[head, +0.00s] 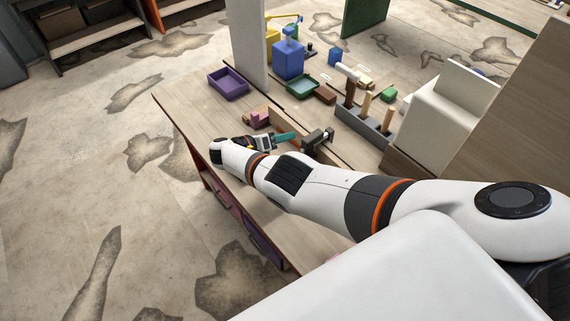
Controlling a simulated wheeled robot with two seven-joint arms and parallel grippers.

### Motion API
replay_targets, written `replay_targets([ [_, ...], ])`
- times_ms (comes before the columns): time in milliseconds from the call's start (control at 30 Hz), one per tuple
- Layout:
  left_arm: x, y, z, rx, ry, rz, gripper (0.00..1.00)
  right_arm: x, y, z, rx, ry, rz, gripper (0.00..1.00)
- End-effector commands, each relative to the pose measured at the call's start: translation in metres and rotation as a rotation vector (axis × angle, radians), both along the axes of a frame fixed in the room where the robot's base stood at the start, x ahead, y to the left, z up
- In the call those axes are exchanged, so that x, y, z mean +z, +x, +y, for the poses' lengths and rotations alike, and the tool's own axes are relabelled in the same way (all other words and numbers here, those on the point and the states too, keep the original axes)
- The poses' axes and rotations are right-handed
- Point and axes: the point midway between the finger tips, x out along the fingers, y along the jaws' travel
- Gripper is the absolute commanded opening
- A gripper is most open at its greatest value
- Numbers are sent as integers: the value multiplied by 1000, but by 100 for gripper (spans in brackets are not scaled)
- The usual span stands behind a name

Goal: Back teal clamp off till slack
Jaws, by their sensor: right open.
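A teal clamp part (285,137), bar-like, shows just beyond the fingertips of my right gripper (270,141). A dark clamp body (318,140) stands to its right at the workbench; I cannot tell whether the two are joined. My right gripper is open, low over the bench (190,103), with its fingers close to the teal part. I cannot tell whether they touch or straddle it. My right forearm hides the near part of the bench. My left gripper is not in view.
A pink block (260,116) sits just behind the gripper. A purple tray (228,84), blue canister (288,59) and green tray (302,86) stand farther back. A grey rack (362,128) with upright tools is at the right. An upright panel (248,45) rises at the back.

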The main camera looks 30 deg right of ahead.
Motion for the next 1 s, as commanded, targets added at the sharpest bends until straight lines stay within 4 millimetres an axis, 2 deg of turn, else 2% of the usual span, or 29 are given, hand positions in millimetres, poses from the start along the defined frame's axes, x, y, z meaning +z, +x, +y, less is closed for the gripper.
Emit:
replay_targets([
  [33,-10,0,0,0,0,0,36,1,28,-9,82,9,-82,48],
  [167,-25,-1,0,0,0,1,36,22,102,-17,348,39,-281,48],
  [200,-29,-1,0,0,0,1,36,32,122,-16,433,46,-334,48],
  [300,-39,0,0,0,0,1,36,59,168,-6,654,60,-447,48],
  [400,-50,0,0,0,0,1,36,88,202,12,883,70,-527,48],
  [500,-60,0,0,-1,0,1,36,114,225,36,1113,80,-572,48],
  [600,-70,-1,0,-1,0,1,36,136,235,65,1346,89,-576,48],
  [733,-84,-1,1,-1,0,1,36,152,232,103,1638,107,-518,48],
  [867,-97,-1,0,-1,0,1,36,154,213,137,1906,128,-383,48],
  [1000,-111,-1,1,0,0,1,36,138,179,160,2149,165,-152,48],
])
